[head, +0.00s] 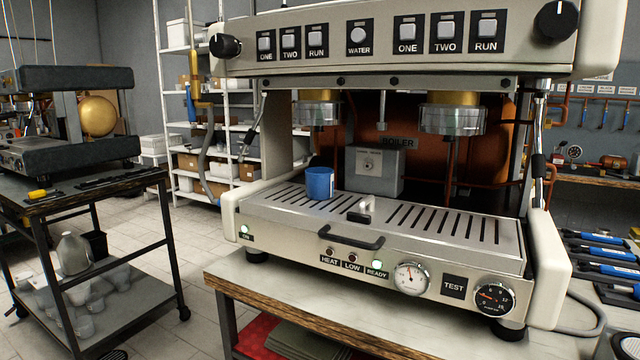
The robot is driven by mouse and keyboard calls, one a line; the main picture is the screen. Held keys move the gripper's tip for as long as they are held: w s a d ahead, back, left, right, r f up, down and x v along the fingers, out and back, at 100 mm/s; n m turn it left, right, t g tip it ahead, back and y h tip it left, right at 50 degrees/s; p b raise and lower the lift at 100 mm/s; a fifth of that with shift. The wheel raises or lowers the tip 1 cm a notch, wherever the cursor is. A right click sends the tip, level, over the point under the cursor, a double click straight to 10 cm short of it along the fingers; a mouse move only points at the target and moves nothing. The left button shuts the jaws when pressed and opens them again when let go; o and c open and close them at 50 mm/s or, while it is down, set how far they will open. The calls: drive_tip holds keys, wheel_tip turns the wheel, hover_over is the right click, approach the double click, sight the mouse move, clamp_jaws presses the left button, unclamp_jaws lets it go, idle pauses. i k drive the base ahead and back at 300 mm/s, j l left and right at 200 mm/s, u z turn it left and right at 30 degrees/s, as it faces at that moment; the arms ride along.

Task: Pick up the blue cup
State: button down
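The blue cup (320,183) stands upright on the slotted drip tray (270,207) of a large cream espresso machine (392,62). It sits at the left part of the tray, below the left brew group (316,110) and apart from it. Nothing covers the cup in the head view. My gripper does not show in this view.
A grey boiler box (375,171) stands behind the tray, right of the cup. A black handle (348,243) and small pale knobs are at the tray's front. A wooden-edged table (290,292) carries the machine. A dark cart (85,195) stands left, with floor between.

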sight(319, 181)
drive_tip(key=i+j+z, duration=0.1)
drive_tip(key=j+z, duration=0.25)
drive_tip(key=j, duration=0.3)
drive_tip(key=j+z, duration=0.35)
drive_tip(key=j, duration=0.35)
drive_tip(key=i+j+z, duration=0.15)
drive_tip(key=j, duration=0.25)
drive_tip(key=i+j+z, duration=0.1)
drive_tip(key=j, duration=0.25)
drive_tip(key=i, duration=0.05)
